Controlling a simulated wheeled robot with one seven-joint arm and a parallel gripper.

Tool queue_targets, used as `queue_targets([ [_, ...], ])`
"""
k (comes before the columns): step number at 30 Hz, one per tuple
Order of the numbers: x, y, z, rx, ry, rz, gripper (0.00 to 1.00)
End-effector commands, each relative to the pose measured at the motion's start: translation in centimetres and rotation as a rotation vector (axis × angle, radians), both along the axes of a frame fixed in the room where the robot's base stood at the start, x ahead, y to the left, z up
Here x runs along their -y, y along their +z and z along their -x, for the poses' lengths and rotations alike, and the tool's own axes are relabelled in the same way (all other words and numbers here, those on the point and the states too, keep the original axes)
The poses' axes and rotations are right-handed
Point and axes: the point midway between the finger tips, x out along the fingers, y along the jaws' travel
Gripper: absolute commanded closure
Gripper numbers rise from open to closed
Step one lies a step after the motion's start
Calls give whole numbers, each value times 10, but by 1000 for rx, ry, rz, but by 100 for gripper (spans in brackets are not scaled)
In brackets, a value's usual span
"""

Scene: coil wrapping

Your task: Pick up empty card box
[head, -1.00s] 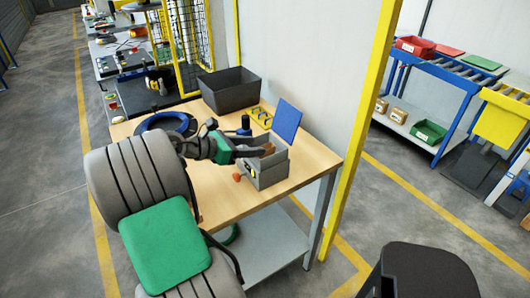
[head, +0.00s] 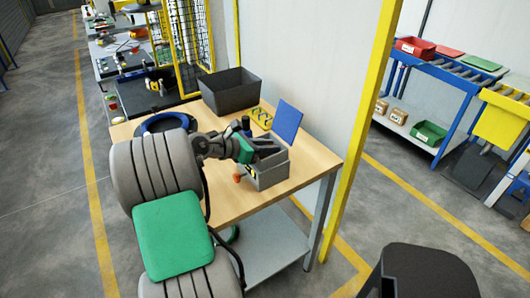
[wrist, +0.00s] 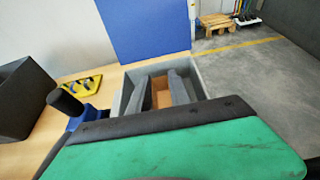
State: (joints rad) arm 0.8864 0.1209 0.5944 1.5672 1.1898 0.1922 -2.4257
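The brown card box (wrist: 161,92) lies inside a grey bin (wrist: 204,83) on the wooden workbench, and only part of it shows. The same grey bin stands near the bench's right front corner in the head view (head: 270,176). My gripper (head: 278,147) is over and partly inside the bin's opening. In the wrist view, its two grey fingers (wrist: 158,90) are spread apart, one on each side of the brown card. Whether they touch the card cannot be told. In the head view my gripper hides the card.
A dark empty crate (head: 230,90), a blue upright panel (head: 287,120) and a blue ring (head: 166,123) are on the bench (head: 310,165). A small dark cylinder on a blue base (wrist: 66,102) stands left of the bin. A yellow post (head: 362,130) rises close by on the right.

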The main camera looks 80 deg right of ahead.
Motion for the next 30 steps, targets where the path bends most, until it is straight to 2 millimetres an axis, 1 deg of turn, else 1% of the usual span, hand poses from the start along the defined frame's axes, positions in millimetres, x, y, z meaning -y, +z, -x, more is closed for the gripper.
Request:
queue_targets([
  [1, 0, 0, 0, 0, 0, 0, 81],
  [8, 0, 0, 0, 0, 0, 0, 100],
  [19, 0, 0, 0, 0, 0, 0, 100],
  [21, 0, 3, 0, 1, 0, 1, 100],
  [23, 0, 10, 0, 2, -1, 3, 100],
  [25, 0, 23, -1, 4, 0, 5, 100],
  [30, 0, 66, -1, 4, 0, 5, 100],
])
